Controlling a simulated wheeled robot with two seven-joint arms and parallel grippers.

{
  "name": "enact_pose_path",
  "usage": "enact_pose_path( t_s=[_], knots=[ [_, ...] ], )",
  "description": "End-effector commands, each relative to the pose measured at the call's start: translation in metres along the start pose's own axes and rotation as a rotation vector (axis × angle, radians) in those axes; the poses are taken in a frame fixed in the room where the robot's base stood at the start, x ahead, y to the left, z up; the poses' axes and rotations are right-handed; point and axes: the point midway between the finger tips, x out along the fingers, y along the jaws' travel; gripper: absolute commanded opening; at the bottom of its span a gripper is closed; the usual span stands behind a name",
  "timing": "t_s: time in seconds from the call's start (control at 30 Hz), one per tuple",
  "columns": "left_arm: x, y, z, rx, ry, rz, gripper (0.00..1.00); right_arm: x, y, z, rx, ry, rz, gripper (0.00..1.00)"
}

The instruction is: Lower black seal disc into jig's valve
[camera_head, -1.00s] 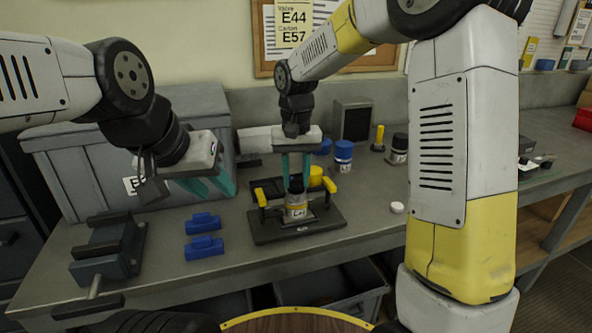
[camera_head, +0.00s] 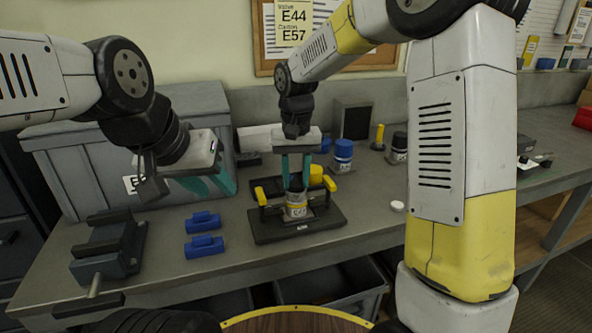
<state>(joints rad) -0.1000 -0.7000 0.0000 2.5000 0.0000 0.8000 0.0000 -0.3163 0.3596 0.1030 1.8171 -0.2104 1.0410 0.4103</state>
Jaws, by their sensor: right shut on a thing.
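The jig (camera_head: 270,233) is a dark plate on the bench with yellow-topped clamps at either side. The valve (camera_head: 298,212), a small metal body with a yellow band and a white label, stands upright in it between the clamps. My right gripper (camera_head: 295,187) points straight down just over the valve, its teal fingers shut on a small dark thing, apparently the black seal disc (camera_head: 296,183). The fingers mostly hide the disc, so I cannot tell whether it touches the valve. My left gripper (camera_head: 212,187) is off to the left, above the bench, its fingers overlapping in view.
Two blue blocks (camera_head: 205,246) and a dark vise (camera_head: 105,249) are on the bench to the left. A grey bin (camera_head: 70,170) stands behind. A yellow cylinder (camera_head: 316,175), a blue-capped jar (camera_head: 343,155) and a white cap (camera_head: 397,206) are near the jig.

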Motion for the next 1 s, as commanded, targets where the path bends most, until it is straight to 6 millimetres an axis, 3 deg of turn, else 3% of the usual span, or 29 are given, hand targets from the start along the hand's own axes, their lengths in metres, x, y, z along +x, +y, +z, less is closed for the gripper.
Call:
enact_pose_path(
  t_s=[0.37,0.4,0.53,0.83,1.0],
  knots=[
    [0.000,0.000,0.000,0.000,0.000,0.000,0.36,0.000,0.000,0.000,0.000,0.000,0.000,0.00],
    [0.000,0.000,0.000,0.000,0.000,0.000,0.36,0.000,0.000,0.000,0.000,0.000,0.000,0.35],
    [0.000,0.000,0.000,0.000,0.000,0.000,0.36,0.000,0.000,0.000,0.000,0.000,0.000,0.58],
    [0.000,0.000,0.000,0.000,0.000,0.000,0.36,-0.001,0.000,0.000,0.000,0.000,0.000,0.58],
    [0.000,0.000,0.000,0.000,0.000,0.000,0.36,-0.018,0.000,-0.001,0.000,0.003,-0.001,0.58]
  ],
)
